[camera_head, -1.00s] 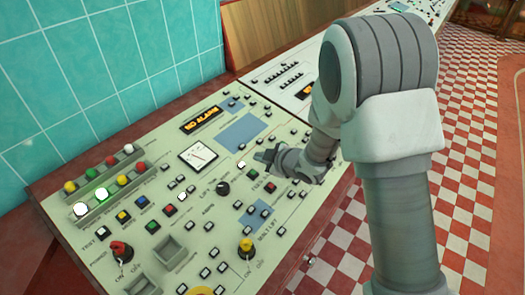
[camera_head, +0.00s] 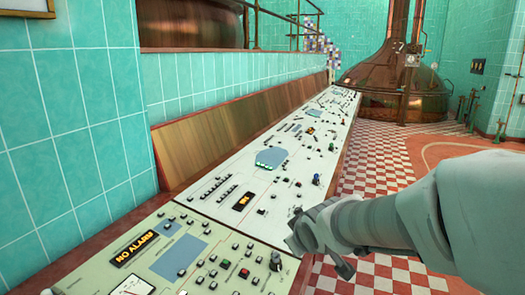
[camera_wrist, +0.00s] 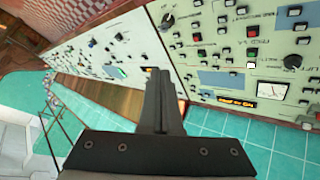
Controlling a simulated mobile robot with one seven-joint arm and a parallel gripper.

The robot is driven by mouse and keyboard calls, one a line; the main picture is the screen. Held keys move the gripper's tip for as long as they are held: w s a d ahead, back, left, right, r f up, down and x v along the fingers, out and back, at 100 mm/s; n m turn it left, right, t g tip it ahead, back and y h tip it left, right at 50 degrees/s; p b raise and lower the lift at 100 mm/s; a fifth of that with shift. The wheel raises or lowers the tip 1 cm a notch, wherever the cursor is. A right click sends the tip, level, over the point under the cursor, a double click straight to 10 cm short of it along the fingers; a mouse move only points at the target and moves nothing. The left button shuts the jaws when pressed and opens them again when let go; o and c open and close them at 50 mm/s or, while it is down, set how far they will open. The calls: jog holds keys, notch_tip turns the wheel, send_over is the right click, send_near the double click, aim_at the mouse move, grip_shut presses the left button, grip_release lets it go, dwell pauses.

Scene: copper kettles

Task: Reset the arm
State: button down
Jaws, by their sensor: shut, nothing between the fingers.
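My gripper (camera_head: 296,238) is at the end of my grey arm, which comes in from the right in the head view. It is in front of the near part of the long control console (camera_head: 262,125), and I cannot tell its exact height over the panel. In the wrist view my gripper (camera_wrist: 160,75) shows as dark fingers pressed together with nothing between them. The green panel (camera_wrist: 235,30) with buttons and knobs fills the upper right of that view, upside down. The arm hides part of the console's right edge.
A NO ALARM display (camera_head: 136,249) is on the near panel. A teal tiled wall (camera_head: 70,130) and a wooden backboard (camera_head: 225,135) run along the left. A copper kettle (camera_head: 400,85) stands at the far end. The red-and-white checkered floor (camera_head: 378,170) right of the console is clear.

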jog(key=s+d+r+m+g, duration=0.1)
jog(key=s+d+r+m, duration=0.1)
jog(key=s, duration=0.9)
jog(key=s+d+r+m+g+h, duration=0.1)
jog(key=s+d+m, duration=0.3)
jog(key=s, duration=0.6)
jog(key=shift+s+d+r+m+g, duration=0.25)
jog(key=shift+s+r+m+g, duration=0.15)
jog(key=shift+m+g, duration=0.25)
jog(key=shift+w, duration=0.1)
